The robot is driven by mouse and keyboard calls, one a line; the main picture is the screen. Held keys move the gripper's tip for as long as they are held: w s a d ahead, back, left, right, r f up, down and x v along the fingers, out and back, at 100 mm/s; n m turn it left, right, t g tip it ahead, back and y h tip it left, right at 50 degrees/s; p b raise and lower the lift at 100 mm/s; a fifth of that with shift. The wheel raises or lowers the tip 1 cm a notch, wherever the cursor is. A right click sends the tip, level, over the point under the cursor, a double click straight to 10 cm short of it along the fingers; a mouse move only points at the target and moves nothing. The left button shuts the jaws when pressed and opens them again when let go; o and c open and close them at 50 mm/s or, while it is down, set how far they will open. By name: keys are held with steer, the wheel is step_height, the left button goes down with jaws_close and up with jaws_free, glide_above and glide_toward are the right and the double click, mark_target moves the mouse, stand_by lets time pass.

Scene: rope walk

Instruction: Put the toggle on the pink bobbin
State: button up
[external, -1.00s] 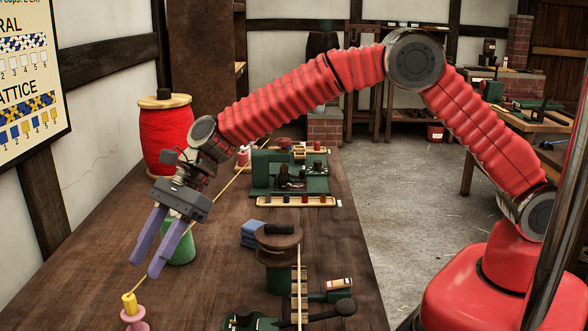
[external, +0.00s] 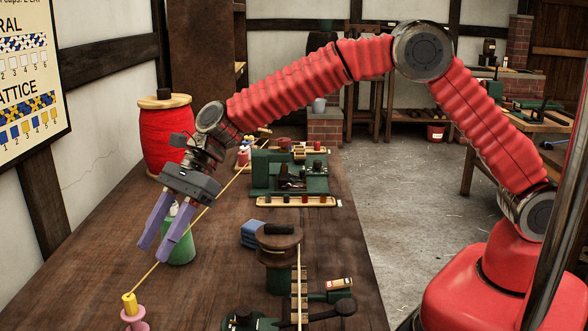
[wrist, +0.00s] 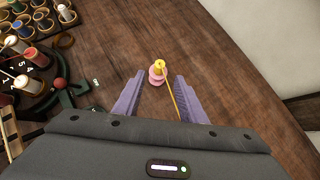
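The pink bobbin (external: 134,318) stands upright on the bench at the lower left of the external view; it also shows in the wrist view (wrist: 156,78). The toggle, a small yellow cylinder (external: 130,303), sits upright on top of the bobbin and also shows in the wrist view (wrist: 159,65). A yellow cord (external: 160,261) runs from it up past my gripper towards the back. My gripper (external: 153,252) is open and empty, its purple fingers above and behind the toggle, apart from it. In the wrist view, the toggle shows just beyond the fingertips.
A green bobbin (external: 181,249) stands behind the fingers, and a large red spool (external: 167,138) farther back. A dark wooden reel (external: 279,243) and a blue block (external: 253,233) are to the right. The bench is bare between the pink bobbin and the reel.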

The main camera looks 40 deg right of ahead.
steer(key=s+d+r+n+t+h, duration=0.1)
steer(key=d+r+n, duration=0.25)
steer(key=d, duration=0.65)
steer(key=s+d+r+n+t+h, duration=0.15)
steer(key=d+r, duration=0.35)
steer(key=d, duration=0.5)
steer(key=d+r+n+t+h, duration=0.1)
steer(key=d+r+n, duration=0.25)
steer(key=d, duration=0.65)
steer(key=s+d+n+t+h, duration=0.1)
steer(key=s+d+n, duration=0.3)
steer(key=s+d, duration=0.5)
steer(key=s+d+f+n+t+h, duration=0.1)
steer(key=s+d+n+h, duration=0.3)
steer(key=s+d, duration=0.5)
steer(key=d+t, duration=0.1)
steer(key=d, duration=0.8)
steer(key=shift+s, duration=0.35)
steer(key=shift+h, duration=0.25)
